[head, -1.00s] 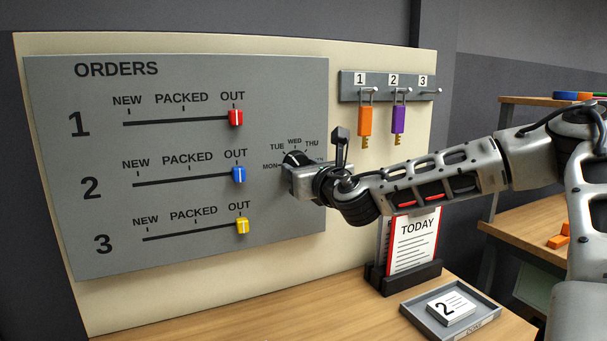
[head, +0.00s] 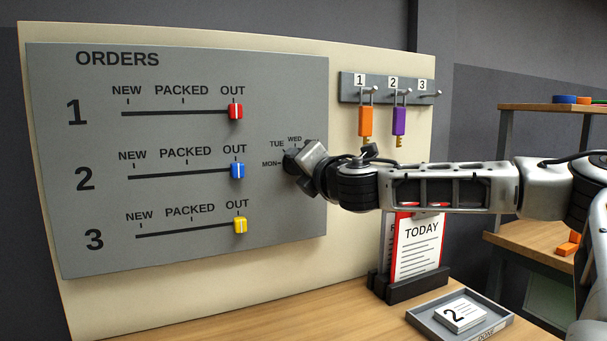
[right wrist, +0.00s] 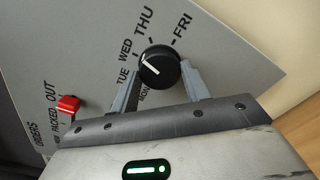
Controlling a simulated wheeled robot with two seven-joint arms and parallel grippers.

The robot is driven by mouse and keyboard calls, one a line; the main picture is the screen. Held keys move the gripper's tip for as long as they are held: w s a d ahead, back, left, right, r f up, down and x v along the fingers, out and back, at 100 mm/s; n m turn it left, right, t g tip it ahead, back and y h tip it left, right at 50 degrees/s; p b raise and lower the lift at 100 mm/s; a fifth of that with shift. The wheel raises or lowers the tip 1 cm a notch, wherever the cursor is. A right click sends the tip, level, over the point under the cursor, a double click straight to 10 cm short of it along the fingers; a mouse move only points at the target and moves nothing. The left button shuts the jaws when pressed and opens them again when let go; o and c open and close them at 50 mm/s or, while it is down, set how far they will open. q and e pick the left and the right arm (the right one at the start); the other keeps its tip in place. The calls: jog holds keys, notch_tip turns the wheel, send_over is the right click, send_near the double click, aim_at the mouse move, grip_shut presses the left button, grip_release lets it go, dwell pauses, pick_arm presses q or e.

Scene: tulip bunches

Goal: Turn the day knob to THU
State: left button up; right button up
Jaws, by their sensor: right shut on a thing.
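The black day knob (head: 290,161) is on the grey ORDERS panel (head: 290,235), mostly hidden by my right gripper in the head view. The right wrist view shows the knob (right wrist: 160,67) with a white pointer line and the printed days around it. The line seems to lie toward the TUE and WED side; I cannot tell the exact mark. THU (right wrist: 145,21) is printed above the knob there. My right gripper (right wrist: 160,80) is shut on the knob, with one finger on each side. My left gripper is not in view.
Red (head: 236,111), blue (head: 238,170) and yellow (head: 240,226) sliders are at OUT.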

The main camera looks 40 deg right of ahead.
pick_arm(q)
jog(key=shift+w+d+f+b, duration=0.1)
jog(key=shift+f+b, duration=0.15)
jog(key=shift+b, duration=0.75)
pick_arm(e)
jog(key=shift+m, duration=2.8)
jog(key=o, duration=1)
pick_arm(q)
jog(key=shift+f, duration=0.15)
pick_arm(e)
jog(key=shift+a, duration=0.1)
